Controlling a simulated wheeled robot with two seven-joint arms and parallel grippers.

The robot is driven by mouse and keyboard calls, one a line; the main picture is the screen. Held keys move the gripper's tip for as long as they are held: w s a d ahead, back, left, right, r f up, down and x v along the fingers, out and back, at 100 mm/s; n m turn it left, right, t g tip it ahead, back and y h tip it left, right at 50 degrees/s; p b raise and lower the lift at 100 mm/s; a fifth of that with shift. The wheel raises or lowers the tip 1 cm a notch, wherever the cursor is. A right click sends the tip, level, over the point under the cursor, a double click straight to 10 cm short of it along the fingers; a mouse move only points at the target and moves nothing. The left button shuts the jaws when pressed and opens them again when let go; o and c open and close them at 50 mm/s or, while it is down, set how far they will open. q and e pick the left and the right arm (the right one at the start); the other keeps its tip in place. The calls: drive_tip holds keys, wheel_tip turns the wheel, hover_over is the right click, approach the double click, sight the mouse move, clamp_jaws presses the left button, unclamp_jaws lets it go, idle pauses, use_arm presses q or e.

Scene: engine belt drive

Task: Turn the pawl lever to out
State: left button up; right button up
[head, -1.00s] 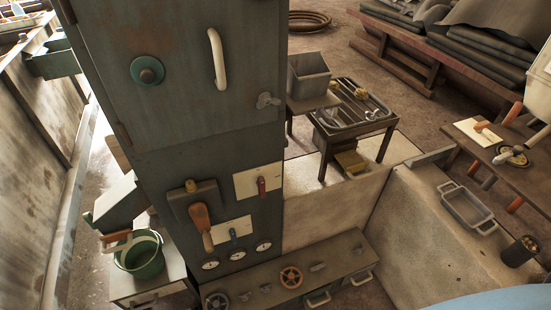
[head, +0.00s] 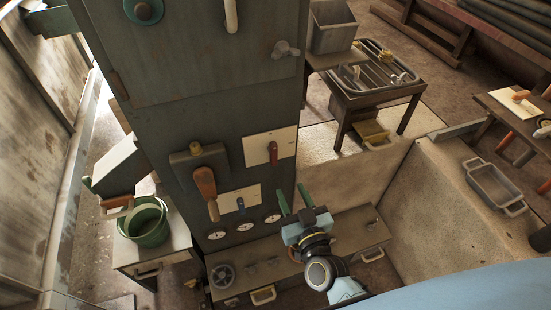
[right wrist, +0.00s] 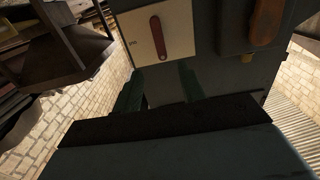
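A red lever (head: 273,152) sits on a white plate (head: 260,147) on the front of the grey cabinet. It also shows in the right wrist view (right wrist: 158,37), hanging down on its plate. A small blue lever (head: 240,204) is on a lower white plate, and an orange-handled lever (head: 206,190) hangs to its left. I cannot tell from the markings which one is the pawl lever. My right gripper (head: 294,198) is open and empty, its green fingers apart, below and to the right of the red lever. In the right wrist view my gripper (right wrist: 160,88) is below that lever, not touching it. My left gripper is not in view.
Several gauges (head: 244,226) sit low on the cabinet, above a bench with a handwheel (head: 222,276). A green bucket (head: 149,222) stands at the left. A table with a rack (head: 376,78) is behind at the right, and a metal pan (head: 495,184) rests on the block.

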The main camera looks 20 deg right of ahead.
sight(275, 154)
drive_tip(key=w, duration=0.6)
drive_tip(key=w+b, duration=0.1)
drive_tip(key=w, duration=0.6)
drive_tip(key=shift+w+a+r, duration=0.15)
drive_tip(key=shift+w+a, duration=0.05)
clamp_jaws()
